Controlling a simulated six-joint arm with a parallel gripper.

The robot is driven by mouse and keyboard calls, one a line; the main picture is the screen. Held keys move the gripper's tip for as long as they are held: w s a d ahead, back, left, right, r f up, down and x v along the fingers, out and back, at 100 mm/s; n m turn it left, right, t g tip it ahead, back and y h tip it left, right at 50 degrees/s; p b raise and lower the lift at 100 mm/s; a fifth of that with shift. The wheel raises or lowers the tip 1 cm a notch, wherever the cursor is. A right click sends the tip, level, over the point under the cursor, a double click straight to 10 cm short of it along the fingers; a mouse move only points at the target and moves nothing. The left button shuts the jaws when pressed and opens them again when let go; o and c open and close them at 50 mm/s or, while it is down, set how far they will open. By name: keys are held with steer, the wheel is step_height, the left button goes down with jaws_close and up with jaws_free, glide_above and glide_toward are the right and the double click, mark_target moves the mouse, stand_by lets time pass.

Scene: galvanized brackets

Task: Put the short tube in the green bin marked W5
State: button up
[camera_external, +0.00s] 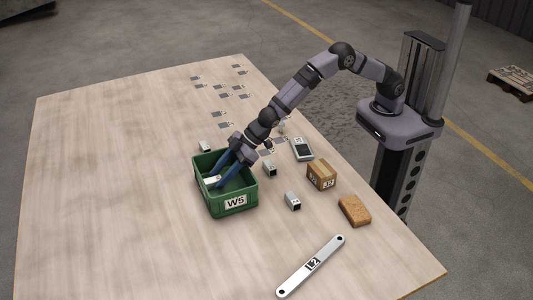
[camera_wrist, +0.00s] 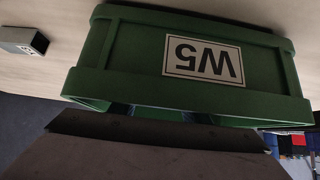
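The green bin marked W5 (camera_external: 235,202) stands on the table, and it fills the upper wrist view (camera_wrist: 120,50) with its label upside down. My gripper (camera_external: 221,178) reaches down into the bin, its two blue fingers apart. A pale metal piece (camera_external: 211,180) shows inside the bin by the fingertips; I cannot tell its full shape, and the fingers and bin wall hide part of it. Short grey square tubes stand outside the bin: one behind it (camera_external: 205,146), one to its right (camera_external: 270,168), and one at the front right (camera_external: 293,201). One tube also shows in the wrist view (camera_wrist: 24,41).
Right of the bin are a grey device (camera_external: 302,149), a cardboard box marked J2 (camera_external: 321,176) and a brown sponge-like block (camera_external: 355,211). A long flat bar (camera_external: 311,266) lies at the front. Flat brackets (camera_external: 222,88) lie at the back. The table's left side is clear.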

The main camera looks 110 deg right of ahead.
steer(key=shift+r, duration=0.1)
steer(key=shift+r+p, duration=0.15)
steer(key=shift+p, duration=0.15)
steer(key=b+v, duration=0.1)
steer(key=v, duration=1.1)
steer(key=shift+b, duration=0.3)
steer(key=s+d+f+g, duration=0.1)
steer(key=s, duration=0.5)
steer(key=s+d+f+g, duration=0.1)
steer(key=s+f+g, duration=0.1)
steer(key=s, duration=0.5)
steer(key=s+d+f+g, duration=0.1)
steer(key=s+g, duration=0.1)
steer(key=s, duration=0.5)
steer(key=shift+s+f+h, duration=0.2)
steer(key=shift+f+h, duration=0.1)
steer(key=s+f+g, duration=0.3)
steer(key=s+g, duration=0.1)
steer(key=s, duration=1.4)
steer(key=shift+a, duration=0.25)
